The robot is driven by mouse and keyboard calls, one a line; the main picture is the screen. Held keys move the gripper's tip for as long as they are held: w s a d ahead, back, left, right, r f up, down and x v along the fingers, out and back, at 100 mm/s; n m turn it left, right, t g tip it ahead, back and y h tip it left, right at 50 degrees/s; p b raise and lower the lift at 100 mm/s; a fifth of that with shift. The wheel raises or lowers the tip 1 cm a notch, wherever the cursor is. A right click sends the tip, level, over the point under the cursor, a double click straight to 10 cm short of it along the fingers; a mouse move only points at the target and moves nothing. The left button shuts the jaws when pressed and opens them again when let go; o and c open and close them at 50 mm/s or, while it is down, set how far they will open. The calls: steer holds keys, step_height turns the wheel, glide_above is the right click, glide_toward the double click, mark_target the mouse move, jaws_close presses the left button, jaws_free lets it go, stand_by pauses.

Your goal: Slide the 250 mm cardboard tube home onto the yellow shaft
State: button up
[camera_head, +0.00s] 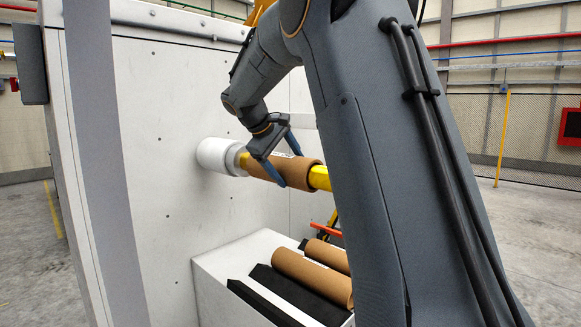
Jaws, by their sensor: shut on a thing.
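The brown cardboard tube (302,172) is around the yellow shaft (319,178), which shows at both ends of the tube. The shaft runs out from a white round hub (216,157) on the white panel, with a pale collar where it meets the hub. A short gap of shaft shows between the collar and the tube's left end. My gripper (271,167) reaches down from above and is shut on the tube, with its fingers across the tube's left part. My arm hides the shaft's right end.
A white box (215,287) below the shaft holds black cradles (297,295) with more cardboard tubes (311,277) lying on them. The tall white panel (160,190) stands close on the left. An orange bar (326,229) shows beside my arm.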

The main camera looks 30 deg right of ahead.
mark_target(272, 158)
steer(key=shift+w+a, duration=0.1)
stand_by(0.3)
steer(key=shift+w+a+r+p, duration=0.1)
steer(key=shift+w+a+p, duration=0.2)
steer(key=shift+w, duration=0.55)
steer(key=shift+w+a+f+p, duration=0.1)
steer(key=shift+w+a+p, duration=0.25)
steer(key=shift+w, duration=0.45)
steer(key=shift+w+a+r+p, duration=0.1)
steer(key=shift+w+a+p, duration=0.2)
steer(key=shift+w, duration=0.55)
steer(key=o, duration=1.5)
steer(key=shift+o, duration=0.2)
steer(key=b+v, duration=0.3)
steer(key=v, duration=0.4)
steer(key=shift+a+r, duration=0.15)
steer(key=shift+r, duration=0.15)
steer(key=shift+s, duration=0.1)
